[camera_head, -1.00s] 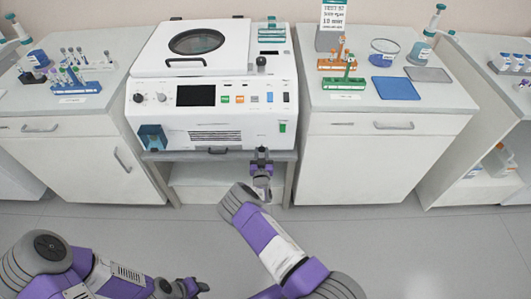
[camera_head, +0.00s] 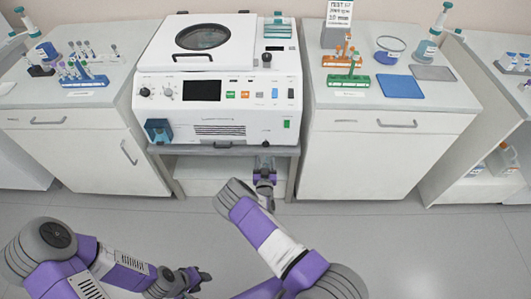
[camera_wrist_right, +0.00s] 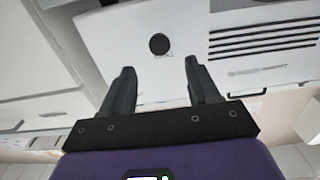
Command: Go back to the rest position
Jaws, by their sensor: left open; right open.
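My right gripper (camera_head: 265,163) is in front of the lower front of the white centrifuge machine (camera_head: 218,131), near the shelf edge below it. In the right wrist view my right gripper (camera_wrist_right: 160,92) has its two fingers apart with nothing between them, and the machine's vented front (camera_wrist_right: 240,50) with a round black knob (camera_wrist_right: 159,44) lies ahead of them. My left gripper (camera_head: 203,277) is low at the bottom of the head view, over the floor, open and empty, apart from all furniture.
A left counter (camera_head: 60,120) holds tube racks (camera_head: 80,82). The floor (camera_head: 400,245) in front is clear.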

